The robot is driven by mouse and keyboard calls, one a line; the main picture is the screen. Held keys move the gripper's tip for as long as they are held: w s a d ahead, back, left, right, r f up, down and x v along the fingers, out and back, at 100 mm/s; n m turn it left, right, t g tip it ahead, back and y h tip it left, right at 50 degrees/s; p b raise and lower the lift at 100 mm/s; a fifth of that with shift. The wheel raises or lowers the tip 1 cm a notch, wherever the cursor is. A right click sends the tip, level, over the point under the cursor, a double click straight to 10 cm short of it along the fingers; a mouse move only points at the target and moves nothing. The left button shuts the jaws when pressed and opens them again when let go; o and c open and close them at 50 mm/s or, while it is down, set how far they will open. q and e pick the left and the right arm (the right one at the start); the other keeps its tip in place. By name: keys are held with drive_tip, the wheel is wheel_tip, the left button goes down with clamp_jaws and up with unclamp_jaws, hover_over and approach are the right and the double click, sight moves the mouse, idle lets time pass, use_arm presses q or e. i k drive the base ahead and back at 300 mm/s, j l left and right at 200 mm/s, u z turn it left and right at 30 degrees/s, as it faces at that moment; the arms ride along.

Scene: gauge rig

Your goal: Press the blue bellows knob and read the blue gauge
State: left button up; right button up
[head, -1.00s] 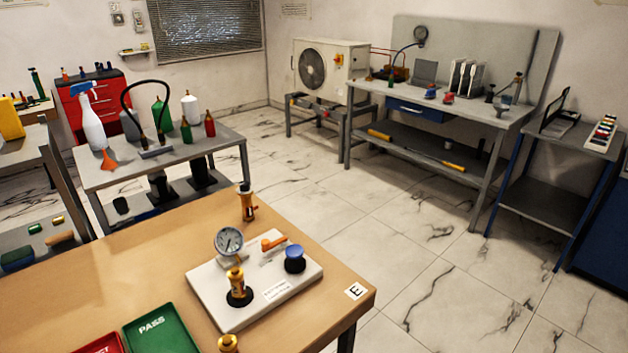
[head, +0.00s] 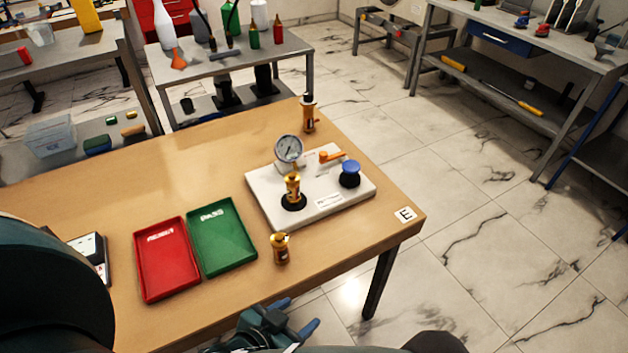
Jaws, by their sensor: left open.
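The blue bellows knob (head: 350,169) stands on a black base at the right end of a white rig plate (head: 262,190) on the wooden table. A round gauge (head: 288,149) with a pale face and dark needle stands at the plate's back left. Its rim looks grey, and its markings are too small to read. A brass fitting (head: 293,189) sits in a black socket in front of it. An orange lever (head: 333,155) lies between gauge and knob. My left gripper (head: 295,315), with blue fingertips, is open and empty, low in front of the table edge and apart from the rig. My right gripper is out of view.
Loose brass fittings stand behind the rig (head: 309,113) and in front of it (head: 280,248). A red tray (head: 166,258) and a green tray (head: 222,236) lie left of it. An "E" label (head: 405,214) marks the right corner. The table's left back is clear.

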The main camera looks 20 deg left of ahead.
sight(351, 167)
drive_tip(key=i+l+u, duration=0.1)
drive_tip(key=u, duration=0.4)
drive_tip(key=l+u, duration=0.15)
drive_tip(key=u, duration=0.3)
drive_tip(key=i+l+u, duration=0.1)
drive_tip(key=l+u, duration=0.2)
drive_tip(key=l, duration=0.2)
drive_tip(key=i+l+u, duration=0.1)
drive_tip(key=l+u, duration=0.25)
drive_tip(key=l, duration=0.2)
drive_tip(key=l+u, duration=0.1)
drive_tip(key=l, duration=1.6)
